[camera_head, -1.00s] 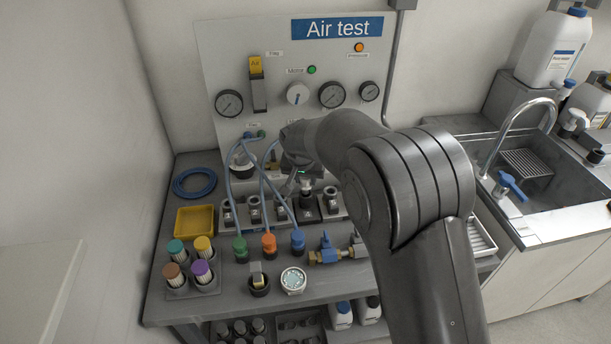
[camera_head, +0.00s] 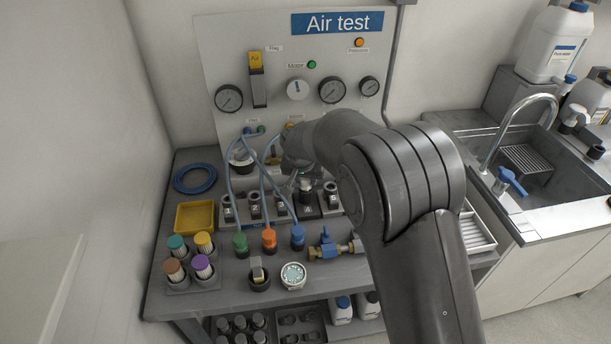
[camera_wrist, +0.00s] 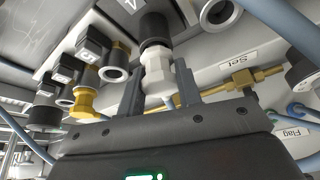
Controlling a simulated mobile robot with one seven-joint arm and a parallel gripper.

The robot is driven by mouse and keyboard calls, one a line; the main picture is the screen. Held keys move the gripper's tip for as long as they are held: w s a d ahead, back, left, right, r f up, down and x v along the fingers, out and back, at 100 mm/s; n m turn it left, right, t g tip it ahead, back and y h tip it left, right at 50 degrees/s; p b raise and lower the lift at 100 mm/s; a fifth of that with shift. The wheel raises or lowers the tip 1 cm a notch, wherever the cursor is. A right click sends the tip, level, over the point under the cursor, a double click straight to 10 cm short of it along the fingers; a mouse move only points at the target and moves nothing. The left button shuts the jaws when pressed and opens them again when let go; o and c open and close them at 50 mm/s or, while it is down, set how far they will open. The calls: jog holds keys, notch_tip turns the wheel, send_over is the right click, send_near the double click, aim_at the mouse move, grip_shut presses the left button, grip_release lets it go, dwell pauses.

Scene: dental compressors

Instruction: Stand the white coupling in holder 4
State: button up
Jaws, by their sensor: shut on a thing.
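The white coupling (camera_wrist: 157,68) is between the two fingers of my gripper (camera_wrist: 158,92) in the wrist view, and the gripper is shut on it. A black cylinder (camera_wrist: 155,28) lines up with its far end, close to the plate marked 4. I cannot tell whether the coupling is seated there. In the head view my gripper (camera_head: 303,176) is over holder 4 (camera_head: 308,211), a darker block in the numbered row. My wrist hides most of the coupling there.
Holder 3 (camera_head: 281,212) and holder 5 (camera_head: 333,203) flank holder 4 closely. Blue hoses (camera_head: 264,180) hang just left of my gripper. Green, orange and blue fittings (camera_head: 269,240) stand in front. The gauge panel (camera_head: 215,60) rises behind.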

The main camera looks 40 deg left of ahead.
jog(key=shift+f, duration=0.15)
jog(key=o, duration=1.1)
jog(key=shift+f, duration=0.1)
jog(key=v, duration=1)
jog(key=shift+s+r, duration=0.1)
jog(key=shift+r, duration=0.3)
